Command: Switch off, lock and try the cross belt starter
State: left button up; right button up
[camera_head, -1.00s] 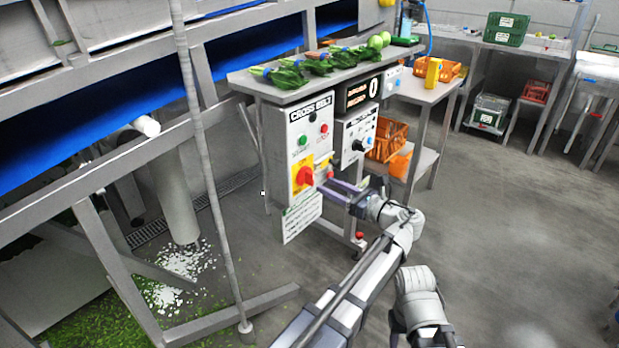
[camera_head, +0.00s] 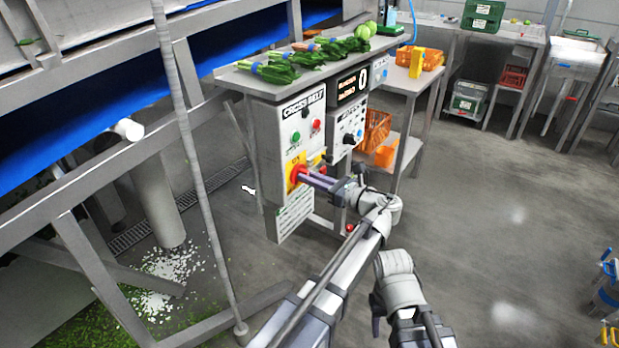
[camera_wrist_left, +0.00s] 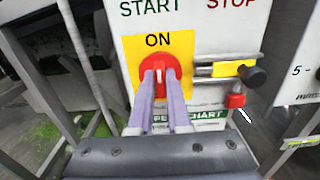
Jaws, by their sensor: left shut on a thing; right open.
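The cross belt starter (camera_head: 290,118) is a white box with a "CROSS BELT" label, a green and a red button and a red rotary switch (camera_head: 295,174) on a yellow plate. In the left wrist view the red switch (camera_wrist_left: 153,68) sits under the word ON. My left gripper (camera_head: 304,175) is shut on the switch, its purple fingers on either side of the handle. A small red padlock (camera_wrist_left: 236,101) hangs below a rod with a black knob (camera_wrist_left: 254,76), right of the switch. My right gripper (camera_head: 376,316) is low in the head view, open; its fingertips are hard to make out.
A second panel (camera_head: 347,125) adjoins the starter on the right. Leafy bunches lie on the bench (camera_head: 235,77) above. A leaning pole (camera_head: 200,180) and a steel frame stand left. An orange crate (camera_head: 377,130) is on a shelf behind.

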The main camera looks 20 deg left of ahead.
pick_arm(q)
grip_shut()
jog(key=shift+n, duration=0.3)
jog(key=shift+s+a+f+n, duration=0.1)
jog(key=shift+s+f+n, duration=0.05)
jog(key=shift+n, duration=4.15)
jog(key=shift+s+f+n, duration=0.1)
jog(key=shift+n, duration=4.2)
jog(key=o, duration=0.6)
grip_release()
